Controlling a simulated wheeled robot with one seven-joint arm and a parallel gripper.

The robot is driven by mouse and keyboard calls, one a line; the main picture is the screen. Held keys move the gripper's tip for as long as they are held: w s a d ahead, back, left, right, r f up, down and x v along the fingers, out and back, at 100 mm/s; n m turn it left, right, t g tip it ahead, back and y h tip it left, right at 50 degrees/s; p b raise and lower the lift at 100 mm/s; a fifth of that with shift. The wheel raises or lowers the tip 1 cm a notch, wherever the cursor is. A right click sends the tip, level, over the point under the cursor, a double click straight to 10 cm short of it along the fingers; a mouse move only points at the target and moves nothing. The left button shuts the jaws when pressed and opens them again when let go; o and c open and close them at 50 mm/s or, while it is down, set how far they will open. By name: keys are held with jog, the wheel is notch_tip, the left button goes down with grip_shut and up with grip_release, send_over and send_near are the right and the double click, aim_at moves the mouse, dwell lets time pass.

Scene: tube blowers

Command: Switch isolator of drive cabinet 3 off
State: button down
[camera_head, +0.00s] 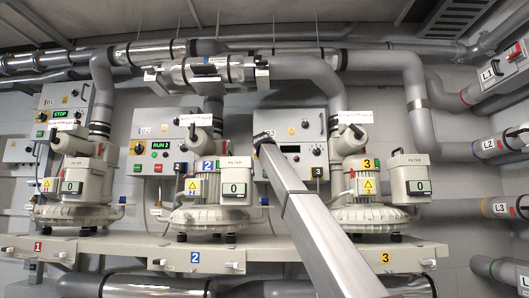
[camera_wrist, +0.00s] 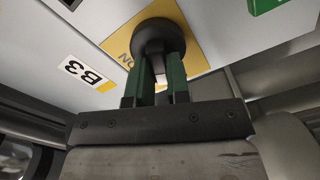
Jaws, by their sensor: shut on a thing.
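Drive cabinet 3 (camera_head: 310,165) is the grey wall box behind blower 3, right of the two other cabinets. In the wrist view its face carries a label reading B3 (camera_wrist: 86,73), seen upside down. Beside it is a yellow plate (camera_wrist: 120,48) with partly hidden lettering. The isolator's black round knob (camera_wrist: 158,36) sits on this plate. My gripper (camera_wrist: 160,66) has its two green fingers shut on the knob from below in the picture. In the head view my arm hides the isolator.
Blower 3 (camera_head: 368,208) and its filter box stand right of my arm; blower 2 (camera_head: 205,208) stands left. A bench (camera_head: 300,247) with numbered tags runs below. Cabinet 2 (camera_head: 160,150) shows RUN 2 in green. Silver and grey pipes cross above the cabinets.

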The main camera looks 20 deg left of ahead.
jog(key=n, duration=0.4)
jog(key=shift+a+f+n, duration=0.1)
jog(key=shift+f+n, duration=0.15)
jog(key=shift+n, duration=0.05)
dwell(0.5)
jog(key=c, duration=1.1)
grip_release()
jog(key=shift+s, duration=0.1)
jog(key=v, duration=1)
jog(key=shift+s, duration=0.35)
